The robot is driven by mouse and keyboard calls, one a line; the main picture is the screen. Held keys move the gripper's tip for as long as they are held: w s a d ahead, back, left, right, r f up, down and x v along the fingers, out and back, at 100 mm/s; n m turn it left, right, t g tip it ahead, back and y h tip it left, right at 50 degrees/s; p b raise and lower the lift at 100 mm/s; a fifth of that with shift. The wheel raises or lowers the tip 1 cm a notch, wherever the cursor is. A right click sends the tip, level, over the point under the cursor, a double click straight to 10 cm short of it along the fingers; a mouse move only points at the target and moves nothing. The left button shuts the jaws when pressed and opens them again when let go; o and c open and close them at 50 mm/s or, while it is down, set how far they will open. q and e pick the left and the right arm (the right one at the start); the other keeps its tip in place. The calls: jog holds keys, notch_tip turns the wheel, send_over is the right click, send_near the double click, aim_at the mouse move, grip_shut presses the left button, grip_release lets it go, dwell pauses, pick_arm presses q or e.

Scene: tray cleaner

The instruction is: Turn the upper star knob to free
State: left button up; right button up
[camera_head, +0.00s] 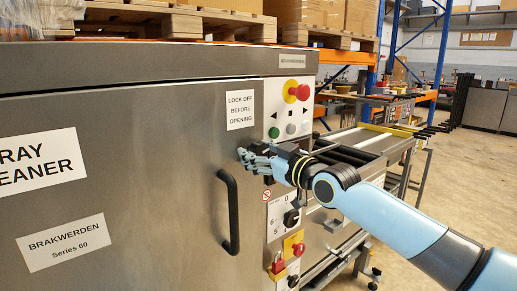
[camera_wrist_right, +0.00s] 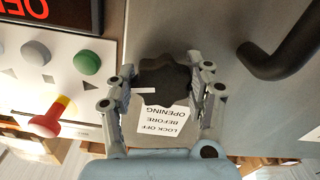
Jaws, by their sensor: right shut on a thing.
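The upper star knob (camera_wrist_right: 166,78) is black and lobed, and shows between my fingers in the right wrist view. A short white mark at its left side points left in that view. My right gripper (camera_wrist_right: 163,84) is shut on the knob, one finger on each side. In the head view my right gripper (camera_head: 258,160) is at the door's right edge, below the "LOCK OFF BEFORE OPENING" label (camera_head: 240,110), and hides the knob. My left gripper is in neither view.
The black door handle (camera_head: 230,212) stands out just below and left of my right gripper. Above right is a panel with a red button (camera_head: 302,92). A roller conveyor (camera_head: 350,155) lies behind my right arm.

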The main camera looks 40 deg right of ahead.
jog(key=shift+m+p, duration=0.35)
jog(key=shift+m, duration=0.95)
jog(key=shift+f+m, duration=0.1)
jog(key=shift+m, duration=0.2)
jog(key=o, duration=1.2)
jog(key=shift+s, duration=0.15)
jog(key=shift+s+d, duration=0.15)
jog(key=shift+s, duration=1.65)
jog(key=shift+s+d, duration=0.15)
jog(key=shift+s, duration=1.65)
